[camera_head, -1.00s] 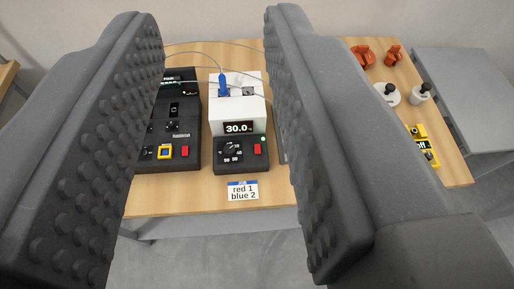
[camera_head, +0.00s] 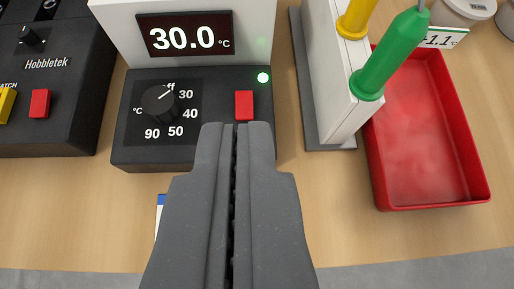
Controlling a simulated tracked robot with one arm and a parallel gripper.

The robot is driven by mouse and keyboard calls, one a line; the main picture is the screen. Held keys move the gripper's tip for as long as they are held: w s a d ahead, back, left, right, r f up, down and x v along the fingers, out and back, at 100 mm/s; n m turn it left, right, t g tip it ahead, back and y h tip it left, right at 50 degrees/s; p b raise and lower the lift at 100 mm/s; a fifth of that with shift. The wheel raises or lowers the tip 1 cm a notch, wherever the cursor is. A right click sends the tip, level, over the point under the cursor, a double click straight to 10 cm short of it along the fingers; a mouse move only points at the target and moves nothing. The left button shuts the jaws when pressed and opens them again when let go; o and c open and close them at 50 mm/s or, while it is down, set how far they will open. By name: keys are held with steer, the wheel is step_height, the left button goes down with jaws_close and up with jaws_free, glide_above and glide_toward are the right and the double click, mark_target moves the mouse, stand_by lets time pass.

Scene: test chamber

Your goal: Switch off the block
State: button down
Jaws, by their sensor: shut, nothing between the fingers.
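The block is a white unit with a black control panel (camera_head: 190,145) at its front. Its display (camera_head: 186,34) reads 30.0 °C. A black dial (camera_head: 160,103) sits on the panel's left, its white mark pointing up and right, near lettering of which "ff" shows. A red switch (camera_head: 244,105) is on the panel's right, below a lit green lamp (camera_head: 263,77). My gripper (camera_head: 236,128) is shut and empty, its fingertips just below the red switch in the picture. I cannot tell whether they touch the panel. The fingers hide part of the panel's lower edge.
A black Hobbletek device (camera_head: 50,95) stands to the left with its own red switch. To the right are a white rack (camera_head: 335,80) with yellow and green handled tools (camera_head: 390,55), and a red tray (camera_head: 425,140). A label (camera_head: 160,212) is partly hidden by my gripper.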

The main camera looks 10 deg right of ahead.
steer(key=shift+w+d+f, duration=0.1)
steer(key=shift+d+f, duration=0.05)
steer(key=shift+f, duration=0.8)
steer(key=shift+w+f, duration=0.1)
steer(key=b, duration=0.2)
glide_above(246, 105)
steer(key=s, duration=0.2)
steer(key=f, duration=0.5)
steer(key=shift+s+f, duration=0.2)
steer(key=shift+f, duration=0.05)
steer(key=f, duration=0.2)
steer(key=shift+w+f+b, duration=0.3)
steer(key=shift+f, duration=0.05)
steer(key=shift+w+f, duration=0.15)
steer(key=shift+f, duration=0.45)
